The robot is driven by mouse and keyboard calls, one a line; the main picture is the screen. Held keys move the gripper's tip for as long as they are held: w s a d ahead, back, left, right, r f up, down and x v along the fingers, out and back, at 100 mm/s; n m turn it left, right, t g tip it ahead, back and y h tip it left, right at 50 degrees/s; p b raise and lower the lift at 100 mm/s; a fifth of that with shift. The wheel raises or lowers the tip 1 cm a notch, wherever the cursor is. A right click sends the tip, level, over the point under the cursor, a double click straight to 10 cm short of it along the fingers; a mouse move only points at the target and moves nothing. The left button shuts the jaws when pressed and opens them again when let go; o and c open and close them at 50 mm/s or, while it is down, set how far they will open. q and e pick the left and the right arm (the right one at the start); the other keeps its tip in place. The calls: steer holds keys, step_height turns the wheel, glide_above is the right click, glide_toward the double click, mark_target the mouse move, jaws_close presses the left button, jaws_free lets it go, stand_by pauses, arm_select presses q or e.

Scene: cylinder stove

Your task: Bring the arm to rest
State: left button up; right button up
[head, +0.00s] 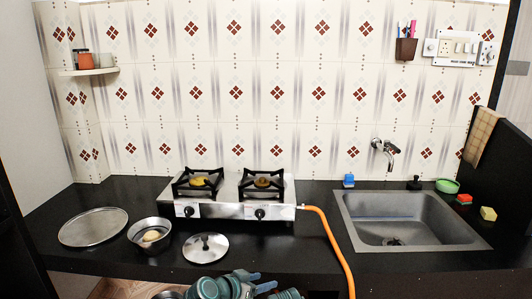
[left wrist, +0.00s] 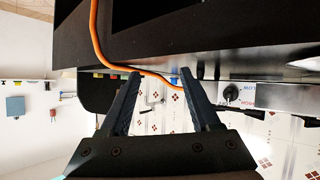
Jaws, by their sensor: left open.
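My left gripper (head: 266,280) is at the bottom middle of the head view, in front of the counter's front edge and below the stove. In the left wrist view its two dark fingers (left wrist: 161,74) are spread apart with nothing between them. The two-burner stove (head: 232,211) stands on the black counter, apart from the gripper. A stove knob (left wrist: 231,93) shows at the right of the left wrist view. My right gripper is not seen in either view.
An orange hose (head: 333,243) runs from the stove down over the counter edge, right of my left gripper. A steel bowl (head: 139,227), a lid (head: 206,247) and a round plate (head: 93,227) lie at left. A sink (head: 410,207) is at right.

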arm_select(q)
steer(key=s+d+g+y+p, duration=0.25)
steer(key=s+g+p, duration=0.25)
steer(key=s, duration=0.3)
steer(key=s+a+r+n+g+y+p, duration=0.2)
steer(key=s+a+y+p, duration=0.4)
steer(key=s, duration=0.3)
steer(key=shift+a+r+n+g+y, duration=0.35)
steer(key=shift+n+g+y, duration=0.2)
steer(key=shift+g, duration=0.65)
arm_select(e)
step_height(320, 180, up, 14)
